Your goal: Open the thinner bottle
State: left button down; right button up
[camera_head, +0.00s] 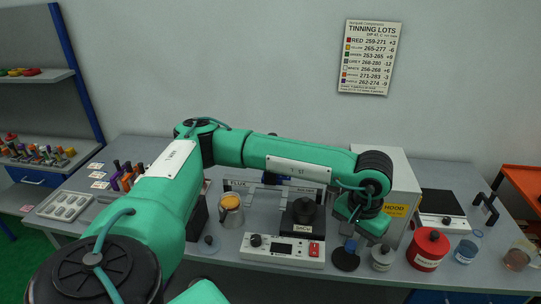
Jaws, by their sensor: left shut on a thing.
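My left arm reaches across the bench from the left. Its gripper (352,236) points down at the right of the soldering unit, shut on a dark piece with a blue top (347,259); the fingertips are small and partly hidden by the wrist. Right of it stands a small pale grey bottle (382,259) with a dark cap and a label, then a larger red container (428,251) with a black cap and a white label. I cannot read which label names the thinner. My right gripper is not in view.
A white control unit (284,250) with a dark pot (303,217) stands mid-bench, beside an orange-topped jar (230,211). A hood box (397,171) is behind my wrist. Glass jars (466,251) stand at the right, and a grey tray (66,205) lies at the left.

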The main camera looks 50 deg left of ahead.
aim_at(470, 245)
jog(key=j, duration=0.4)
jog(key=k+j+z, duration=0.1)
jog(key=j, duration=0.3)
jog(key=k+j, duration=0.1)
jog(key=j, duration=0.35)
jog(key=k+j+z, duration=0.15)
jog(key=j, duration=0.65)
jog(key=k+j+z, duration=0.1)
jog(key=j, duration=0.3)
